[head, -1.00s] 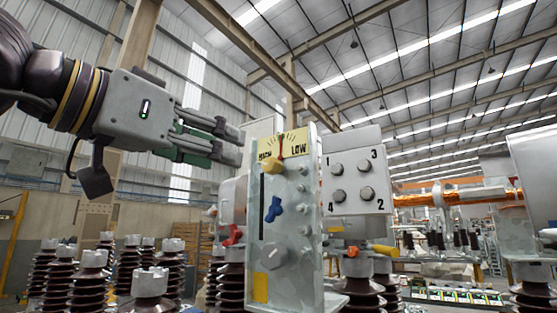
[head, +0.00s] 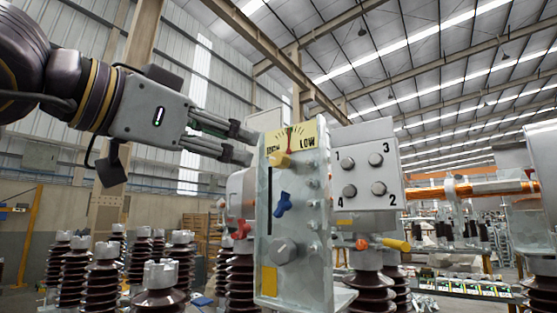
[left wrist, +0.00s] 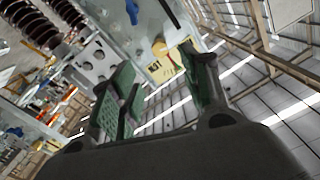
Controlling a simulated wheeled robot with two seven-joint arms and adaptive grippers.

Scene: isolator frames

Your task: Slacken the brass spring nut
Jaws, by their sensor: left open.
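The brass spring nut (head: 279,160) is a yellow-gold knob at the top of the dark slot on an upright grey panel (head: 300,230). It sits just under the yellow HIGH/LOW scale (head: 292,136) with its red needle. My left gripper (head: 246,146) points right at the panel's upper left edge. Its two fingers are apart and empty, left of the nut and not around it. In the left wrist view, the nut (left wrist: 160,47) shows beyond the green-padded fingers (left wrist: 165,78), near the gap between them. My right gripper is not in view.
A blue handle (head: 283,204) and a grey round knob (head: 282,251) sit lower on the panel. A box with knobs numbered 1 to 4 (head: 364,175) stands behind to the right. Several brown ribbed insulators (head: 103,275) stand at lower left.

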